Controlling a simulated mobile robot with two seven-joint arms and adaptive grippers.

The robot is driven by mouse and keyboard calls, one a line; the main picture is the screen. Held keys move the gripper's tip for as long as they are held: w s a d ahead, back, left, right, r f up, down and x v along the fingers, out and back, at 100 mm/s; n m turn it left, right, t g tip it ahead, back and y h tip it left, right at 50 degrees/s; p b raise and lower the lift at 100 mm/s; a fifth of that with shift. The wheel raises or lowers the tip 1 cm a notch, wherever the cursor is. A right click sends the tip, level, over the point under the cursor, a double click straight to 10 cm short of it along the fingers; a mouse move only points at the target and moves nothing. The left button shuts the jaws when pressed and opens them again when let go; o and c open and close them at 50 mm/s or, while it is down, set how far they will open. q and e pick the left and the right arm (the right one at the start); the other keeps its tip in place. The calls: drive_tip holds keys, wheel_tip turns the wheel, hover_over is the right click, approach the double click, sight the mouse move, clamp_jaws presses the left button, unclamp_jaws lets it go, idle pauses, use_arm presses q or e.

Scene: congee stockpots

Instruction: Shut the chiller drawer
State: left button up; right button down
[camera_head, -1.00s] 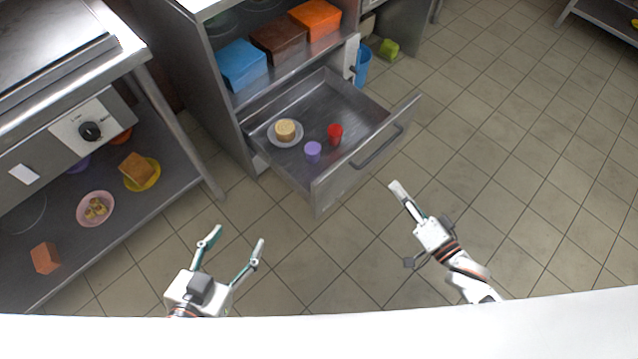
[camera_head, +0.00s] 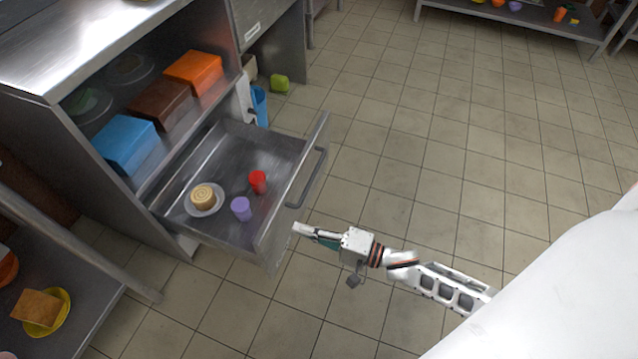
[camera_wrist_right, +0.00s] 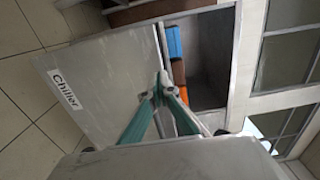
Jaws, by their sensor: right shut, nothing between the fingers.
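The chiller drawer (camera_head: 268,238) stands pulled out of the grey metal cabinet. Its front carries a bar handle (camera_head: 308,178). Inside the drawer are a tan round cake on a white plate (camera_head: 207,208), a purple cup (camera_head: 241,208) and a red cup (camera_head: 258,182). My right gripper (camera_head: 301,229) is shut and empty, its tip beside the outer face of the drawer front, below the handle in the picture. I cannot tell whether it touches. In the right wrist view, the shut fingers (camera_wrist_right: 160,82) overlap a grey panel labelled "Chiller" (camera_wrist_right: 64,92). My left gripper is out of view.
Blue (camera_head: 125,143), brown (camera_head: 159,103) and orange boxes (camera_head: 194,72) sit on the shelf above the drawer. A rack with a yellow plate (camera_head: 62,318) stands at lower left.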

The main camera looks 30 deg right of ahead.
sight(273, 220)
drive_tip(key=b+x, duration=0.1)
drive_tip(key=x, duration=0.3)
drive_tip(key=shift+s+f, duration=0.1)
drive_tip(key=shift+f, duration=0.1)
drive_tip(key=shift+w+a, duration=0.25)
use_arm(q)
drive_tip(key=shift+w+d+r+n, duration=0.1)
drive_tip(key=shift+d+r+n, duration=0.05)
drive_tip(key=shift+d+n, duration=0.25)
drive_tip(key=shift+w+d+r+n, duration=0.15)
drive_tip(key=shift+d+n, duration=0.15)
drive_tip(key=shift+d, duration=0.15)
use_arm(e)
drive_tip(key=shift+w+a+r, duration=0.15)
drive_tip(key=shift+w, duration=0.1)
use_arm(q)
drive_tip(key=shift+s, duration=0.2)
